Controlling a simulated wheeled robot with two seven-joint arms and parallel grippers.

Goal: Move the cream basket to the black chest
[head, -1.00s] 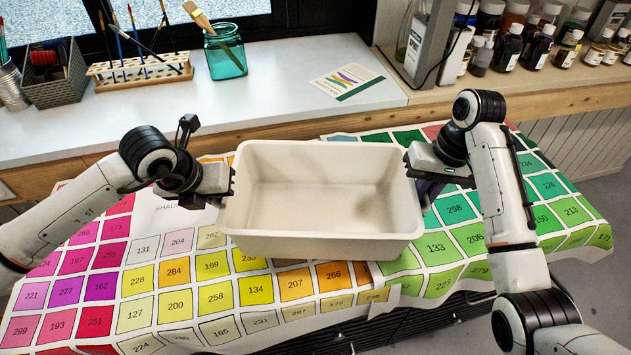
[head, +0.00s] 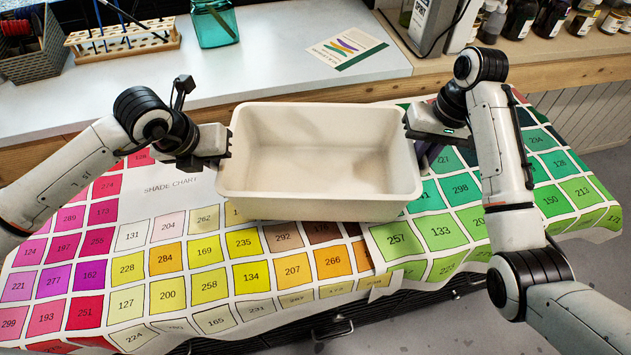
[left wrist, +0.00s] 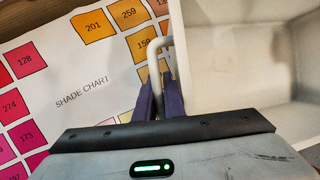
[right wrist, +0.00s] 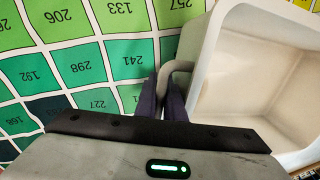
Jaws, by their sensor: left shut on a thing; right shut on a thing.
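The cream basket (head: 320,208) is an empty open-topped tub, held roughly level between my two grippers over a colored shade chart. My left gripper (head: 222,157) is shut on its left handle, which shows between the fingers in the left wrist view (left wrist: 153,55). My right gripper (head: 410,128) is shut on the opposite handle, seen in the right wrist view (right wrist: 168,70). The black chest (head: 345,329) shows as a dark drawer front under the chart's near edge; the chart covers its top. I cannot tell how far the basket's underside is above the chart.
The shade chart (head: 165,187) drapes over the surface below. Behind it runs a white counter (head: 265,75) with a brush rack (head: 120,42), a teal jar (head: 214,22), a grey basket (head: 28,50) and a card (head: 346,47). Bottles (head: 520,20) stand at the back right.

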